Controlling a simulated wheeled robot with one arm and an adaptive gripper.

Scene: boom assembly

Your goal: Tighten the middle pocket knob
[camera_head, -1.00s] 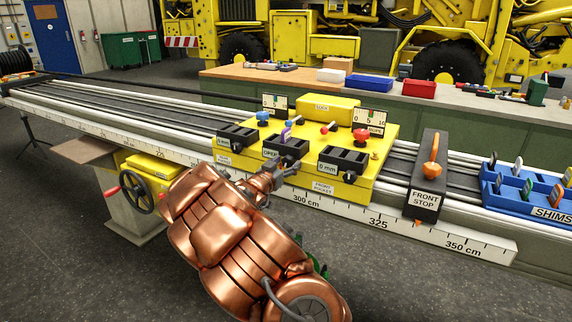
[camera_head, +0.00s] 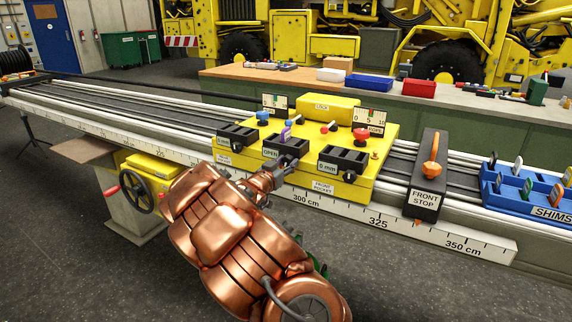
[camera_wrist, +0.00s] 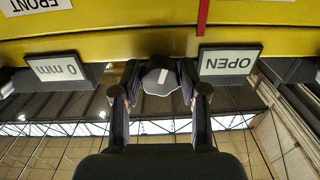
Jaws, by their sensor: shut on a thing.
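My gripper (camera_wrist: 160,90) is shut on a dark grey knob (camera_wrist: 161,76) with a white mark, one finger on each side. The knob sits at the lower edge of the yellow block, beside an OPEN label (camera_wrist: 229,64) that reads upside down in the wrist view. In the head view my gripper (camera_head: 264,179) reaches the front of the yellow block (camera_head: 330,184) at the middle pocket (camera_head: 292,148), whose label reads OPEN. A purple piece (camera_head: 286,134) stands in that pocket. My gripper hides the knob in the head view.
Another dark pocket stands on each side: the left one (camera_head: 238,134) and the right one (camera_head: 345,158). Blue and red knobs stand on the block behind. A black front stop (camera_head: 428,180) and a blue shim tray (camera_head: 520,203) lie to the right along the rail.

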